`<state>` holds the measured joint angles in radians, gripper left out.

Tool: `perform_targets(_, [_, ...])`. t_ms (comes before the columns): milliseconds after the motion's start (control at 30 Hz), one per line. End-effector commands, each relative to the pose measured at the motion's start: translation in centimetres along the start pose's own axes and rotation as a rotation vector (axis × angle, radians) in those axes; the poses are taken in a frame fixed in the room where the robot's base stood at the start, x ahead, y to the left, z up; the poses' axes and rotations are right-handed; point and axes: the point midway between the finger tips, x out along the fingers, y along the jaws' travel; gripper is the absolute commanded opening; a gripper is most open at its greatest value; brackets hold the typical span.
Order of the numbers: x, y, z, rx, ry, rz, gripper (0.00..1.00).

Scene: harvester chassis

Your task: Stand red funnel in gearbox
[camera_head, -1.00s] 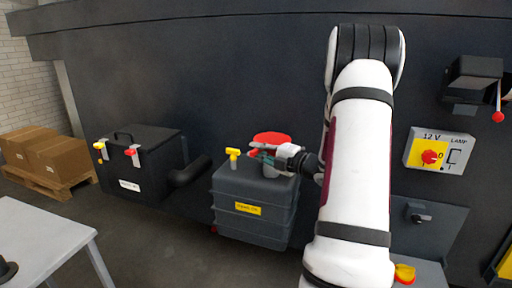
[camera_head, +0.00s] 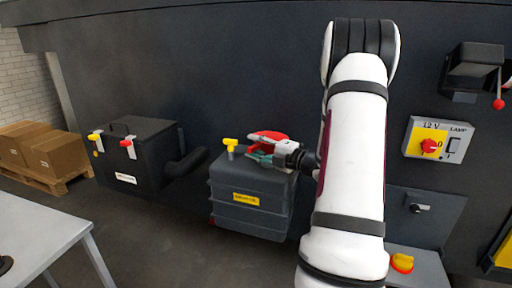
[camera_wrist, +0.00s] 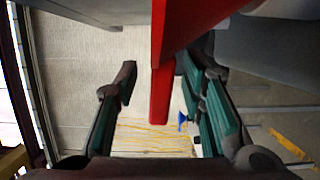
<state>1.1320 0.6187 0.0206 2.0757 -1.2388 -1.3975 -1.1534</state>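The red funnel (camera_head: 267,136) is at the top of a dark grey box (camera_head: 225,190) with a yellow label, which I take to be the gearbox; the label is not readable. My gripper (camera_head: 258,157) is at the funnel, over the box top, and partly covers it. How the funnel's lower end sits is hidden. In the wrist view, a red part of the funnel (camera_wrist: 165,60) runs down between the two green-padded fingers (camera_wrist: 158,85). The fingers are apart, with a clear gap on the left; the right one is close to the red part.
A yellow T-shaped cap (camera_head: 231,146) stands on the box top, left of the funnel. A black case (camera_head: 150,165) with clasps and a black pipe are farther left. A grey table (camera_head: 40,235) is at the lower left. A switch panel (camera_head: 438,139) is on the right wall.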

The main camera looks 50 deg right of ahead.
Motion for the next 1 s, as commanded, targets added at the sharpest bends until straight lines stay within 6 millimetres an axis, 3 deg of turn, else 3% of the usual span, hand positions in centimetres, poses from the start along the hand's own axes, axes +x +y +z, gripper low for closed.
perform_targets(267, [-0.8, 0.0, 0.1, 0.0, -0.002, -0.001, 0.37])
perform_targets(700, [-9.0, 0.0, 0.1, 0.0, -0.003, -0.001, 0.37])
perform_targets(1000, [-11.9, 0.0, 0.0, -0.001, -0.001, 0.0, 0.37])
